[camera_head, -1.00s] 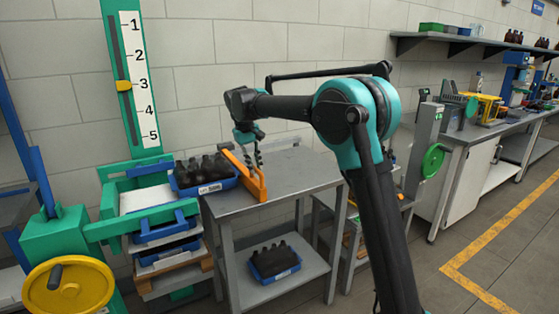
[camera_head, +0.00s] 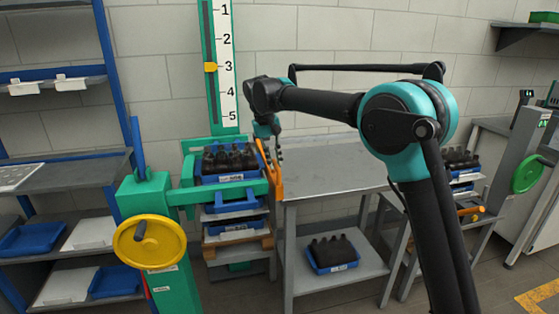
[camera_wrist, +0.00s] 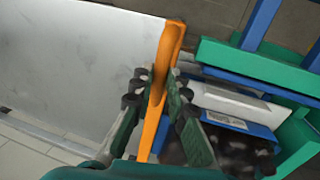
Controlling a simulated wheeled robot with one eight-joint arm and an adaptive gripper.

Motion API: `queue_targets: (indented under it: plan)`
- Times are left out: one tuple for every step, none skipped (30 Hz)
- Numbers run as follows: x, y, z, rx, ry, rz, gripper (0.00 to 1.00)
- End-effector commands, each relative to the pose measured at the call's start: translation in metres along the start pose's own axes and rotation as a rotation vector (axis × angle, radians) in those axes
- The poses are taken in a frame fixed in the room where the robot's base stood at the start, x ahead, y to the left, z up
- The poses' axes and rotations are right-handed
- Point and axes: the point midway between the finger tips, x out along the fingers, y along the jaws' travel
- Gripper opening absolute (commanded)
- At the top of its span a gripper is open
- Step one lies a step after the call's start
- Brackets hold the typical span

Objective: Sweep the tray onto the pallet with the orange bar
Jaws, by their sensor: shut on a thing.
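The blue tray (camera_head: 223,178) of dark bottles (camera_head: 229,157) sits inside the green lift frame (camera_head: 188,195), left of the grey table, above a stack of blue trays. A wooden pallet (camera_head: 237,242) shows low under that stack. My gripper (camera_head: 268,138) is at the table's left edge, shut on the orange bar (camera_head: 276,176). In the wrist view the orange bar (camera_wrist: 159,95) runs between both fingers, with the tray (camera_wrist: 238,125) just right of it, partly hidden by a finger. Whether bar and tray touch, I cannot tell.
The grey table (camera_head: 325,158) has a bare top. Another bottle tray (camera_head: 333,253) lies on its lower shelf. A yellow handwheel (camera_head: 149,236) and a height scale (camera_head: 222,65) belong to the lift. Shelves (camera_head: 60,170) stand at the left.

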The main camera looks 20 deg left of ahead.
Motion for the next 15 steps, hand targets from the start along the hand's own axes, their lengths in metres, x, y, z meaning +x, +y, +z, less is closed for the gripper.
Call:
queue_targets:
  plan:
    - [-0.0018,-0.0046,-0.0010,-0.004,0.006,-0.006,0.00]
    - [-0.0018,-0.0048,-0.0010,-0.004,0.006,-0.006,0.00]
    - [-0.0019,-0.0050,-0.0011,-0.005,0.006,-0.007,0.00]
    - [-0.0019,-0.0052,-0.0011,-0.005,0.006,-0.007,0.00]
    - [-0.0020,-0.0053,-0.0011,-0.005,0.007,-0.007,0.00]
    - [-0.0020,-0.0056,-0.0012,-0.006,0.007,-0.008,0.00]
    - [-0.0021,-0.0057,-0.0012,-0.006,0.007,-0.008,0.00]
    - [-0.0021,-0.0059,-0.0012,-0.006,0.007,-0.008,0.16]
    - [-0.0022,-0.0061,-0.0011,-0.006,0.007,-0.008,0.21]
    - [-0.0021,-0.0061,-0.0010,-0.007,0.007,-0.008,0.25]
    - [-0.0020,-0.0059,-0.0010,-0.006,0.007,-0.008,0.28]
    - [-0.0018,-0.0056,-0.0008,-0.006,0.006,-0.007,0.33]
    - [-0.0017,-0.0053,-0.0008,-0.006,0.006,-0.007,0.36]
    - [-0.0016,-0.0049,-0.0008,-0.005,0.005,-0.007,0.36]
    - [-0.0015,-0.0045,-0.0007,-0.005,0.005,-0.006,0.36]
